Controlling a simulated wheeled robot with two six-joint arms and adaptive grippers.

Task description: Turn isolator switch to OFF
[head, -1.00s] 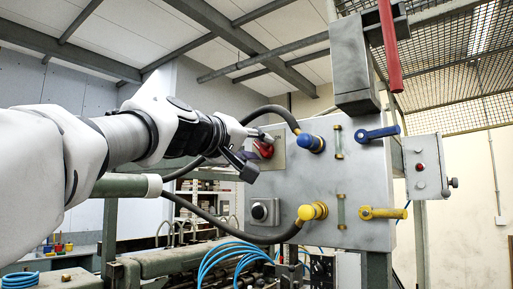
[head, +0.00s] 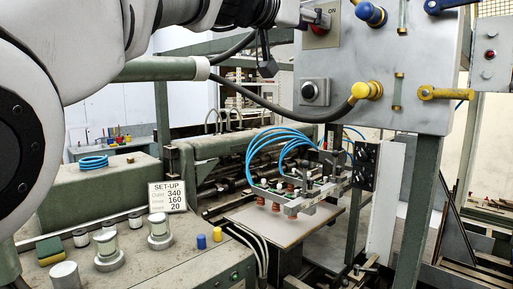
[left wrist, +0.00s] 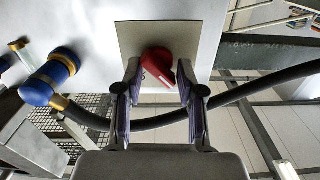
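The isolator switch is a red knob (left wrist: 158,66) on a beige plate (left wrist: 137,40), fixed to a grey panel. In the head view, the red knob (head: 322,25) is near the top edge beside the letters ON, partly covered by my gripper. My left gripper (left wrist: 158,75) is open, with one finger on each side of the knob in the left wrist view. Narrow gaps seem to show between fingers and knob; contact is hard to judge. In the head view, the left gripper (head: 290,38) is partly cut off. My right gripper is not in view.
Blue (head: 370,14) and yellow (head: 368,90) hose fittings stick out of the panel. A black hose (head: 285,110) runs below my gripper. A black round knob (head: 309,90) sits lower on the panel. A machine with blue tubes (head: 262,140) stands beneath.

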